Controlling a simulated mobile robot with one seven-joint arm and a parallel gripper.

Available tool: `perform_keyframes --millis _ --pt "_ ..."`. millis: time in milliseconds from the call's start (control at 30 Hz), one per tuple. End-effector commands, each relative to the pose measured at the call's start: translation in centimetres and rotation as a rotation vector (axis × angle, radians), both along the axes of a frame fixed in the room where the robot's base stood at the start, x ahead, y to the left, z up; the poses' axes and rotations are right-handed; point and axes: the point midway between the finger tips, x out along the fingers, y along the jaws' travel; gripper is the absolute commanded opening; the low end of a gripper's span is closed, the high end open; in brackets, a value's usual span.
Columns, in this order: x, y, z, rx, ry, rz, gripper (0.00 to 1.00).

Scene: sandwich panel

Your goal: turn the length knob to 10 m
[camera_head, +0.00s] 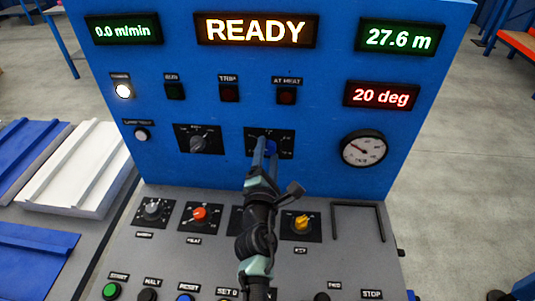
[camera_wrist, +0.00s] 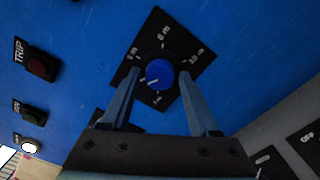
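The blue knob (camera_head: 271,147) is on a black dial plate on the upright blue panel, partly hidden by my gripper in the head view. In the wrist view the blue knob (camera_wrist: 160,72) is clear, and its white pointer line points left and slightly down. Small white labels in metres ring it on the black plate (camera_wrist: 178,45); one at the right seems to read 10 m, but they are blurred. My gripper (camera_wrist: 160,74) is open, with one finger on each side of the knob. I cannot tell whether the fingers touch it.
Another black knob (camera_head: 200,143) is left of it and a round gauge (camera_head: 363,149) right. Displays above read READY (camera_head: 256,30), 27.6 m (camera_head: 400,37) and 20 deg (camera_head: 381,96). Below, the sloped desk has a red knob (camera_head: 199,214), a yellow knob (camera_head: 301,224) and several buttons.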

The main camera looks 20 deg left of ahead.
Motion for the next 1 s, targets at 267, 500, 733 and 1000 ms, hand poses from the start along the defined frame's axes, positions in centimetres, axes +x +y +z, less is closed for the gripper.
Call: perform_keyframes --millis 267,500,733,1000 --pt "-0.02 0.00 0.00 0.000 0.000 0.000 0.09" --pt "-0.03 0.00 -0.02 0.004 0.001 0.000 0.00" --pt "-0.03 0.01 -0.05 0.061 0.017 0.000 0.00" --pt "-0.06 0.06 -0.11 0.243 0.069 0.001 0.00"
